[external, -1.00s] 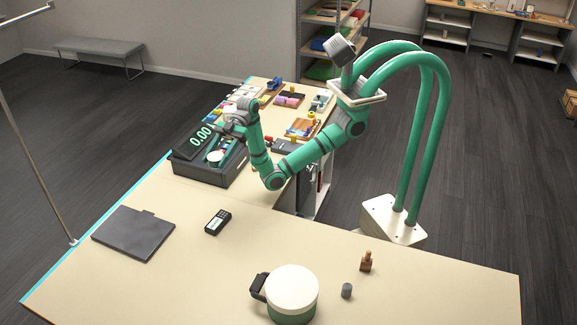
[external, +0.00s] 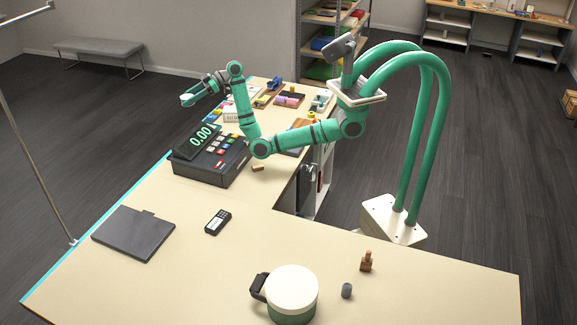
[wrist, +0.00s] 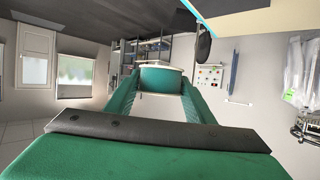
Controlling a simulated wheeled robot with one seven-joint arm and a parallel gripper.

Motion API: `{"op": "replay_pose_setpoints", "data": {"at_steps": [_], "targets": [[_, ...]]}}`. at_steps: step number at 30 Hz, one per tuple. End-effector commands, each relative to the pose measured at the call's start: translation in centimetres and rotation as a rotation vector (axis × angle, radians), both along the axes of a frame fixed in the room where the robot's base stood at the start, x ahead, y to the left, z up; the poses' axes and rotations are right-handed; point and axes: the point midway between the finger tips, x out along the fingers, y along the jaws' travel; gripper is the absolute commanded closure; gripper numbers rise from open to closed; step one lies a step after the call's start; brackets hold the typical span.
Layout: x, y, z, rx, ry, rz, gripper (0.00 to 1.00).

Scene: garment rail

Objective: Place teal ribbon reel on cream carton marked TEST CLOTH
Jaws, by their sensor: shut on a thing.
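The teal ribbon reel, teal with a pale top, is held between the fingers of my gripper (wrist: 160,92) in the wrist view, where the reel (wrist: 162,78) sits at the fingertips. In the external view, my gripper (external: 195,96) is raised at the far left of the counter, and the reel (external: 187,100) is at its end, clear of any surface. A pale carton (external: 232,114) with dark lettering stands on the counter behind the cash register, to the right of and below my gripper. Its lettering is too small to read fully, and my arm partly hides it.
The cash register (external: 212,160) with its raised display (external: 197,140) stands in front of the carton. Trays of small goods (external: 290,100) lie farther back on the counter. A small tan block (external: 257,168) lies beside the register. The front counter has open room around a card reader (external: 218,222).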

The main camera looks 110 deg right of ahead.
Motion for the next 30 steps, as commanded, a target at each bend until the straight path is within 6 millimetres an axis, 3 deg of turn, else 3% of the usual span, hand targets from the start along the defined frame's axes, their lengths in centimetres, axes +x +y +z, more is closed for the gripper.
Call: {"op": "replay_pose_setpoints", "data": {"at_steps": [1,3,8,15,24,30], "targets": [[-0.9,-2.5,0.0,0.002,-0.001,-0.034,0.74],[-2.0,-5.6,-0.2,0.002,-0.001,-0.077,0.74],[-5.1,-12.4,-0.6,0.002,0.000,-0.173,0.74],[-10.9,-21.9,-1.6,0.003,0.000,-0.311,0.74],[-20.0,-32.4,-3.5,0.002,-0.001,-0.472,0.74],[-26.0,-37.6,-4.9,0.002,-0.001,-0.559,0.74]]}}
